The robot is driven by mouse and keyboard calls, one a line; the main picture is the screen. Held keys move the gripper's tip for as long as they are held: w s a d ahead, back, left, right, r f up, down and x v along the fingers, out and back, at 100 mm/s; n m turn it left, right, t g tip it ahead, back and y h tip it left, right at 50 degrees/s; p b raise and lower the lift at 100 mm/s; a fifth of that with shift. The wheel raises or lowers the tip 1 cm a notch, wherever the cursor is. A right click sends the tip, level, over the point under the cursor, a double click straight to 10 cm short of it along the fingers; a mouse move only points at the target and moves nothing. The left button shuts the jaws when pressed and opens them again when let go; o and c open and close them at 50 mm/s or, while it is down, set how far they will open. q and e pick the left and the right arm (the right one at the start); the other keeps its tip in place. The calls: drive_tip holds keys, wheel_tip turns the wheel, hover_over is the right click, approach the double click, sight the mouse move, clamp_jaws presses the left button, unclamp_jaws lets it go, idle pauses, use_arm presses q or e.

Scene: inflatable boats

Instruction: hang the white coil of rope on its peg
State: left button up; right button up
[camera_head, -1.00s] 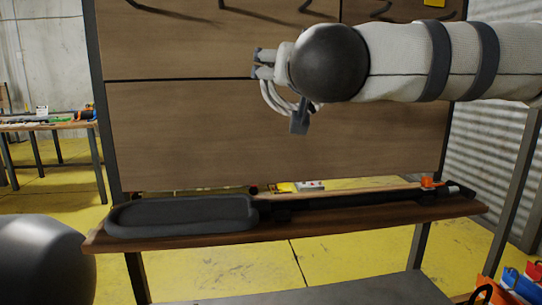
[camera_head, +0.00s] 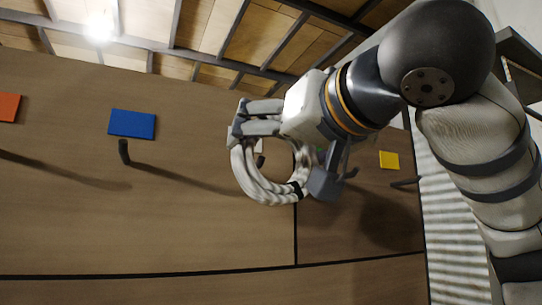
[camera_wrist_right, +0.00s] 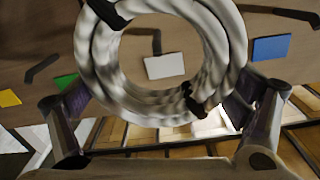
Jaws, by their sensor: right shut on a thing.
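The white coil of rope (camera_head: 262,190) with dark bands hangs from my right gripper (camera_head: 282,150) in front of the wooden board. The gripper is shut on it, with one finger at its upper left and another at its lower right. In the right wrist view the coil (camera_wrist_right: 95,70) fills the upper middle between the fingers. Through its opening show a white tag (camera_wrist_right: 164,66) and a dark peg (camera_wrist_right: 157,42). In the head view this peg (camera_head: 260,160) also shows inside the ring; I cannot tell whether it passes through. My left gripper is not in view.
A peg (camera_head: 124,152) under a blue tag (camera_head: 132,124) stands to the left. A yellow tag (camera_head: 389,160) and another peg (camera_head: 405,183) are to the right. An orange tag (camera_head: 8,107) is at the far left. A green tag (camera_wrist_right: 66,80) shows in the wrist view.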

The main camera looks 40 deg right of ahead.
sight(261, 159)
drive_tip(key=shift+w+d+r, duration=0.1)
drive_tip(key=shift+r, duration=0.1)
drive_tip(key=shift+w, duration=0.2)
drive_tip(key=shift+w+d, duration=0.15)
drive_tip(key=shift+w, duration=0.15)
drive_tip(key=shift+f+x, duration=0.2)
drive_tip(key=shift+x, duration=1.8)
drive_tip(key=shift+f+x, duration=0.25)
drive_tip(key=shift+x, duration=1.8)
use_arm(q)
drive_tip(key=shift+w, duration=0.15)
use_arm(e)
drive_tip(key=shift+w+d+f, duration=0.1)
drive_tip(key=shift+w+f, duration=0.45)
drive_tip(key=shift+f, duration=0.05)
drive_tip(key=o, duration=1.1)
drive_tip(key=shift+c, duration=0.2)
